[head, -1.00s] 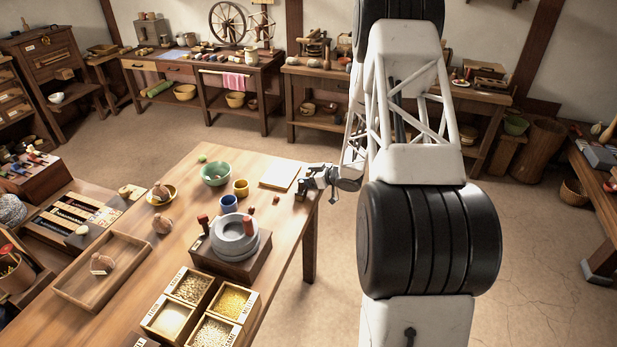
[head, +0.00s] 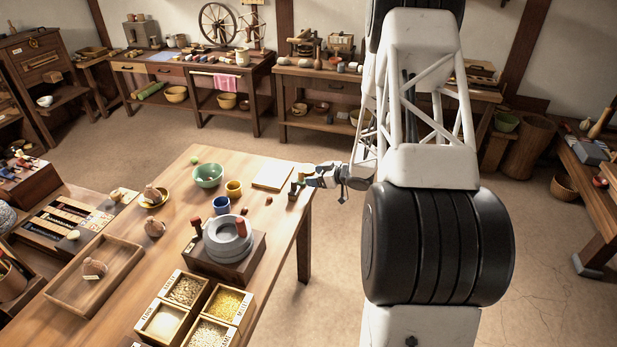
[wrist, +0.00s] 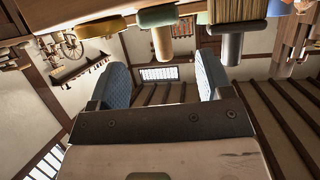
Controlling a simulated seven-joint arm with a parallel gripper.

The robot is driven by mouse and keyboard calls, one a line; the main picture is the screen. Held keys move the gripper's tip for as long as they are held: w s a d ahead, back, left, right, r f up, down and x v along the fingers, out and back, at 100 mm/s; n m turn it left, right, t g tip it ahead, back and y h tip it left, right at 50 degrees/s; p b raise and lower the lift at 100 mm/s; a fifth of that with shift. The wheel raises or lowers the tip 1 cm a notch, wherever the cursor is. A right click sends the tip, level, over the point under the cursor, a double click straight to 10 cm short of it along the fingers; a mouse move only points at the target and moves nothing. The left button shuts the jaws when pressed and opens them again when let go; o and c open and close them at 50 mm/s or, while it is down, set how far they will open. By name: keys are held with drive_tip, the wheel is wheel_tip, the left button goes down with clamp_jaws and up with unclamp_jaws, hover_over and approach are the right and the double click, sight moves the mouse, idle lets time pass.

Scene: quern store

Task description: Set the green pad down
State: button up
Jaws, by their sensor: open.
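In the wrist view, a green pad (wrist: 157,16) with a pale wooden stem or handle shows at the top, beyond my fingers and apart from them. My gripper (wrist: 158,80) has its two blue-lined fingers spread wide with nothing between them. In the head view, my gripper (head: 298,184) is at the right end of the wooden table (head: 180,215), low by its edge. The green pad cannot be made out clearly in the head view. The wrist view looks upside down, and whether the pad touches a surface is hard to tell.
Beside the pad are a yellow disc (wrist: 100,27) and a dark-handled brush (wrist: 238,12). Floor is open right of the table.

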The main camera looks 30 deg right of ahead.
drive_tip(key=shift+s+d+r, duration=0.2)
drive_tip(key=shift+s+d, duration=0.1)
drive_tip(key=shift+s, duration=0.15)
idle(0.4)
drive_tip(key=a+r+m+h, duration=0.1)
drive_tip(key=a+r+h, duration=0.15)
drive_tip(key=r, duration=0.55)
drive_tip(key=a+r+m+h, duration=0.1)
drive_tip(key=a+r+h, duration=0.1)
drive_tip(key=r+h, duration=0.35)
drive_tip(key=s+a+r+m+g+h, duration=0.1)
drive_tip(key=s+a+r, duration=0.2)
drive_tip(key=s+r, duration=0.3)
drive_tip(key=s+a+r+m+h, duration=0.1)
drive_tip(key=s+a+r+m, duration=0.2)
drive_tip(key=r, duration=0.4)
drive_tip(key=s+a+r+g, duration=0.2)
drive_tip(key=s+a, duration=0.4)
drive_tip(key=s, duration=0.6)
drive_tip(key=s+a+r+m+g+y, duration=0.1)
drive_tip(key=s+a, duration=0.5)
drive_tip(key=s, duration=0.6)
drive_tip(key=s+a+r+g+y, duration=0.1)
drive_tip(key=s+a+r+g, duration=0.3)
drive_tip(key=s, duration=0.7)
drive_tip(key=shift+s+a, duration=0.4)
drive_tip(key=shift+a, duration=0.65)
